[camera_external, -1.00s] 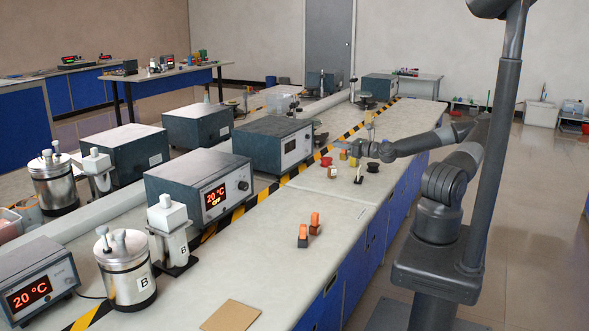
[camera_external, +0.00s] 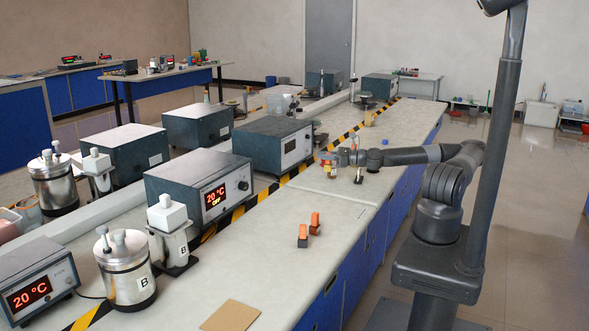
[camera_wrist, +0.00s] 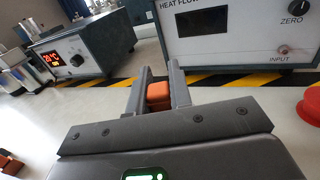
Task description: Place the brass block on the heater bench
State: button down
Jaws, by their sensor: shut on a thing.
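My gripper (camera_external: 335,161) is low over the right-hand bench, in front of the dark instrument box. In the wrist view my gripper (camera_wrist: 158,82) has both fingers closed on an orange-brown block (camera_wrist: 158,92). From its colour alone I cannot tell whether this block is the brass block. Its lower part is hidden by the gripper body, so I cannot tell whether it touches the bench top. I cannot pick out the heater bench for certain in either view.
The instrument box marked HEAT FLOW (camera_wrist: 232,35) stands just beyond my fingers, behind black and yellow tape (camera_wrist: 215,79). A red knob-like thing (camera_wrist: 310,106) is close on the right. Orange-topped items (camera_external: 303,237) stand on the bench nearer the camera. Bare bench surrounds them.

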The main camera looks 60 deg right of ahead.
jog(key=a+f+n+g+y, duration=0.1)
jog(key=a+n+g+y, duration=0.2)
jog(key=a, duration=0.5)
jog(key=a+f+n+g+y, duration=0.1)
jog(key=a+n+g+y, duration=0.3)
jog(key=a, duration=0.4)
jog(key=a+f+n+g+y, duration=0.1)
jog(key=a+n+g+y, duration=0.2)
jog(key=a, duration=0.5)
jog(key=shift+w+a+f+g+y, duration=0.35)
jog(key=shift+g+y, duration=0.05)
jog(key=shift+y, duration=0.4)
jog(key=s+a+r+n+g+h, duration=0.2)
jog(key=s+a+r+n+g, duration=0.2)
jog(key=s+a+n+g, duration=0.5)
jog(key=s+a+r+n+g+h, duration=0.2)
jog(key=s+a+r+n+g, duration=0.25)
jog(key=a+g, duration=0.65)
jog(key=shift+t, duration=0.4)
jog(key=shift+s+a+f, duration=0.3)
jog(key=shift+a+f, duration=1.65)
jog(key=shift+a, duration=0.1)
jog(key=shift+s+a+f, duration=0.3)
jog(key=shift+a+f, duration=1.6)
jog(key=shift+a, duration=0.15)
jog(key=shift+s+a+f, duration=0.3)
jog(key=shift+a+f, duration=1.65)
jog(key=shift+a, duration=0.1)
